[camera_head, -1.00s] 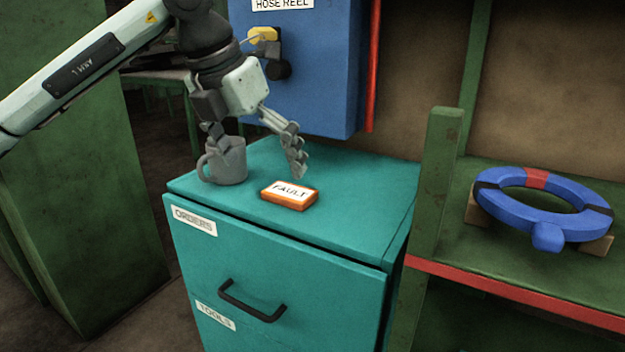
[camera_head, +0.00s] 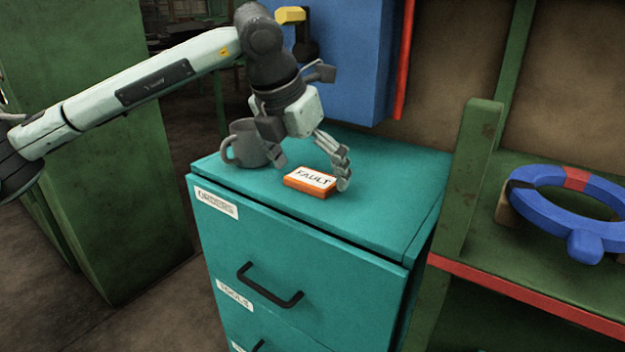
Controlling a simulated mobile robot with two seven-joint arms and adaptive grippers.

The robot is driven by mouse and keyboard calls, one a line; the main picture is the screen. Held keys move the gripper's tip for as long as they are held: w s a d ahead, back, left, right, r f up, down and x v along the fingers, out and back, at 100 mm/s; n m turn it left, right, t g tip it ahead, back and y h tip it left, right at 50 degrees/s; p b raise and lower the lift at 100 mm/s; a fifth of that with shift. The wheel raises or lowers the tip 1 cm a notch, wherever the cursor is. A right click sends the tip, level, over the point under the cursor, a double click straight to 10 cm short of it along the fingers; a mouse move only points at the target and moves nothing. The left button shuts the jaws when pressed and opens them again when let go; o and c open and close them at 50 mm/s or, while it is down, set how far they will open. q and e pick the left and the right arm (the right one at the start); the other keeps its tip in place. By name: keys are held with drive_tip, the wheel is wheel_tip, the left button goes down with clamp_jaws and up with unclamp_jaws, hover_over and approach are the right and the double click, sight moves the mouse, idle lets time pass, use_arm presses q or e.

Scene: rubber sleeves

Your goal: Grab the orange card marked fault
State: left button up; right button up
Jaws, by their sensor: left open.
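The orange card (camera_head: 310,182) with a white top marked FAULT lies flat on top of the teal drawer cabinet (camera_head: 395,185). My left gripper (camera_head: 312,173) is open and low over the cabinet top, with one finger at the card's right end and the other to the left of the card. I cannot tell whether either finger touches it. My right gripper is not in view.
A grey mug (camera_head: 247,146) stands just behind and left of the gripper, partly hidden by it. A blue box (camera_head: 352,60) is behind. A green post (camera_head: 470,180) and a shelf with a blue ring (camera_head: 545,215) are at the right. The cabinet top's right part is clear.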

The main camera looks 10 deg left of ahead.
use_arm(q)
drive_tip(key=c, duration=1.2)
drive_tip(key=shift+r, duration=0.15)
drive_tip(key=shift+c, duration=0.2)
